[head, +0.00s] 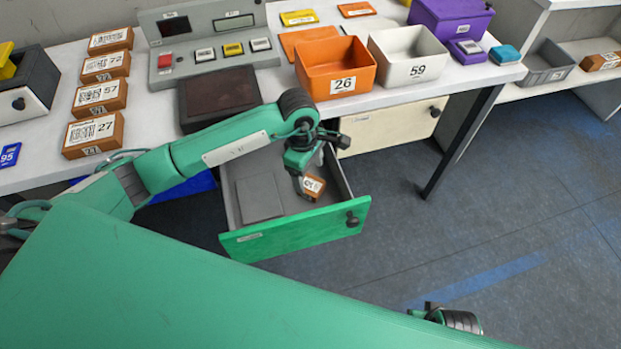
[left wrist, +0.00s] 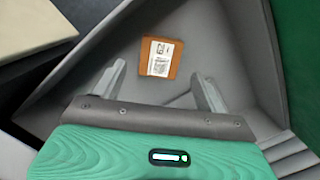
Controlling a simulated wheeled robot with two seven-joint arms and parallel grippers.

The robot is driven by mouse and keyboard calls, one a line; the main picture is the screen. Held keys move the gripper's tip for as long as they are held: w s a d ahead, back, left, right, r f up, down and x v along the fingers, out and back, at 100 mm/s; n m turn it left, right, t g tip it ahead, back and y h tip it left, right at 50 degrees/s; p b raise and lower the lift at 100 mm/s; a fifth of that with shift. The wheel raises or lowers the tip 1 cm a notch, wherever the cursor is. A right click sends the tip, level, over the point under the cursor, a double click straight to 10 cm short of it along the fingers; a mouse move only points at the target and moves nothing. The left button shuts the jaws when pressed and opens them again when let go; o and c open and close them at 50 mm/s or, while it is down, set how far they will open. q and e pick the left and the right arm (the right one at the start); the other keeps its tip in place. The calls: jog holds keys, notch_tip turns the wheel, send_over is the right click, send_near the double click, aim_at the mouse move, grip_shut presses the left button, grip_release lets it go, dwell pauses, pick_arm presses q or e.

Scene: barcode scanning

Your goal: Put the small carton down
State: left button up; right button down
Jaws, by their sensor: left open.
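The small carton (head: 313,186) is orange-brown with a white label and lies inside the open drawer (head: 345,190) with the green front. It also shows in the left wrist view (left wrist: 160,58), resting on the grey drawer floor just beyond my fingertips. My left gripper (head: 303,185) reaches down into the drawer beside the carton. In the left wrist view my left gripper (left wrist: 160,82) is open, with its two fingers spread and nothing between them. My right gripper is not clearly seen; only a dark part of my right arm shows at the bottom right of the head view.
Several labelled cartons (head: 95,130) stand in a column on the table's left. A scanner console (head: 205,45), an orange bin (head: 336,65) and a white bin (head: 409,55) stand on the table. A cream drawer (head: 390,128) is shut beside the open one. Floor at right is clear.

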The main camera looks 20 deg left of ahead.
aim_at(306, 182)
pick_arm(q)
notch_tip(306, 182, up, 8)
jog(key=shift+a+f, duration=0.25)
jog(key=shift+a, duration=0.2)
jog(key=shift+w, duration=0.1)
